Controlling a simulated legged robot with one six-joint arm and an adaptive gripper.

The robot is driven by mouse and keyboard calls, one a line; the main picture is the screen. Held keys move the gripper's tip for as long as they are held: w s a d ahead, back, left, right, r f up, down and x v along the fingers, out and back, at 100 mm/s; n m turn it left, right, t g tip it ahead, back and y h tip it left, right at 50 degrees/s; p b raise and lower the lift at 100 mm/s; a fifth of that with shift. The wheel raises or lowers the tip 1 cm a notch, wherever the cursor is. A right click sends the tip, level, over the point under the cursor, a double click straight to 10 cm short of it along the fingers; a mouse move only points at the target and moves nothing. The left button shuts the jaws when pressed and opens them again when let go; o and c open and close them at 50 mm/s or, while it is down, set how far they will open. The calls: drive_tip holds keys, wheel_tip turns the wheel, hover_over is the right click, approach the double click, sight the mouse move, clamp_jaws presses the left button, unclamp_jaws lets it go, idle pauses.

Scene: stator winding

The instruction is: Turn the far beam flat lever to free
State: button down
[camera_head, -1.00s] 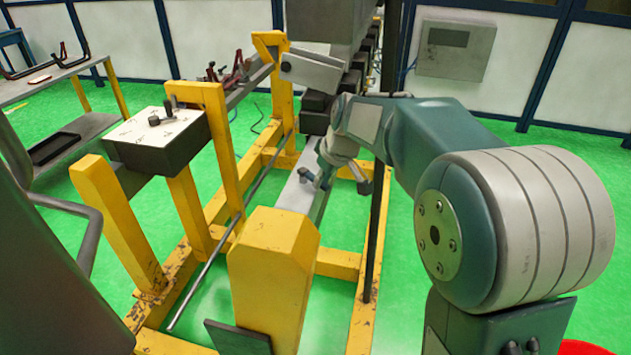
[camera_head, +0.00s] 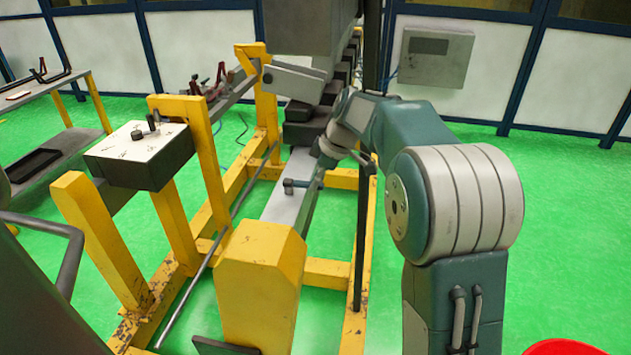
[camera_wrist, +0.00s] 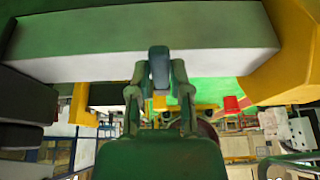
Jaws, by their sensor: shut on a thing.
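A pale grey beam (camera_head: 274,208) lies low inside the yellow frame in the head view. It runs across the top of the wrist view (camera_wrist: 140,55). A small blue-grey lever (camera_wrist: 158,66) stands out at the beam's edge in the wrist view. My gripper (camera_wrist: 158,84) has a finger on each side of the lever and is shut on it. In the head view my gripper (camera_head: 318,178) reaches down to the beam's right side. A short blue-grey piece (camera_head: 289,185) sticks out leftward there. The fingertips are small and partly hidden by my wrist in that view.
A yellow post (camera_head: 262,285) stands in front of the beam. A control box (camera_head: 140,155) is on the left, and dark blocks (camera_head: 305,132) hang behind my wrist. A thin dark upright (camera_head: 361,235) is close right of my gripper.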

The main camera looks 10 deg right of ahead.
drive_tip(key=shift+f, duration=0.2)
drive_tip(key=c, duration=0.6)
unclamp_jaws()
drive_tip(key=shift+o, duration=0.2)
drive_tip(key=shift+d, duration=0.1)
drive_tip(key=shift+r, duration=0.15)
drive_tip(key=v, duration=1.1)
drive_tip(key=shift+r, duration=0.35)
drive_tip(key=shift+d, duration=0.1)
